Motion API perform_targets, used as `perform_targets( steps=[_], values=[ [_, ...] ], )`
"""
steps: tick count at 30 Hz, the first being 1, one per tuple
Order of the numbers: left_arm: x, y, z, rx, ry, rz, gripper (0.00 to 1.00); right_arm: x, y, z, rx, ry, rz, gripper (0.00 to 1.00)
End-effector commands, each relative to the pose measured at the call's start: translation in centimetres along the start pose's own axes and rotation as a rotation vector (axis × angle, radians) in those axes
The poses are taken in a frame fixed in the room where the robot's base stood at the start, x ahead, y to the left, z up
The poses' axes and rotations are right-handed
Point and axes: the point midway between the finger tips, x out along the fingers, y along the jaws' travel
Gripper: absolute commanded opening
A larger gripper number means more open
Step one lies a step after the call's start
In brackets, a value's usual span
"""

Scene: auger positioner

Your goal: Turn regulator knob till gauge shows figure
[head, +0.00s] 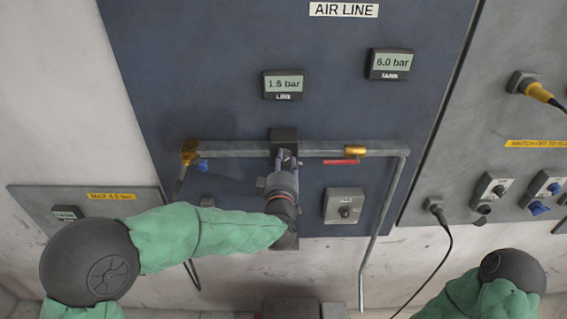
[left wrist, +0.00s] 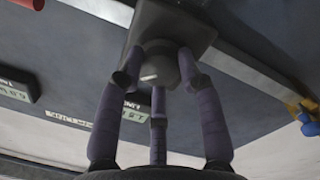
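The regulator (head: 284,138) is a dark block on the grey pipe of the blue AIR LINE panel. Its grey knob (left wrist: 158,64) shows in the left wrist view. My left gripper (head: 286,160) is at the regulator, with its purple fingers (left wrist: 158,80) closed around the knob from several sides. In the head view the gripper and wrist partly hide the knob. The LINE gauge (head: 283,84) above reads 1.5 bar. The TANK gauge (head: 390,64) reads 6.0 bar. My right gripper is out of view.
A red-handled valve (head: 342,161) sits right of the regulator, and a blue-handled fitting (head: 202,165) left. A switch box (head: 344,206) is below right. A side panel (head: 30,200) at left has a yellow label and small display. A cable (head: 447,250) hangs at right.

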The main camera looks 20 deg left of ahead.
Motion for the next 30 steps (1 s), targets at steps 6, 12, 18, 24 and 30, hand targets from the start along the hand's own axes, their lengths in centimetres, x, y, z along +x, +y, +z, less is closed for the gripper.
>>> perform_targets(
  steps=[6, 12, 18, 24, 30],
  values=[
    [0.01, -0.11, 0.02, 0.036, 0.001, -0.002, 0.04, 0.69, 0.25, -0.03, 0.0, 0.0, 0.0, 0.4],
    [0.0, -0.02, -0.06, 0.05, 0.0, -0.004, 0.04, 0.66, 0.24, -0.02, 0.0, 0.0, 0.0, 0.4],
    [0.01, -0.01, -0.07, 0.05, 0.0, -0.003, 0.6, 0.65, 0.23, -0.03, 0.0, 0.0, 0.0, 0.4],
    [0.0, 0.0, -0.06, 0.05, 0.0, -0.003, 0.6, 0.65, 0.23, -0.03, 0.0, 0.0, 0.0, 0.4],
    [-0.47, 0.07, -0.06, 0.05, -0.001, -0.002, 0.6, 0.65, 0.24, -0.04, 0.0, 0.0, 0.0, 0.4]
  ],
)
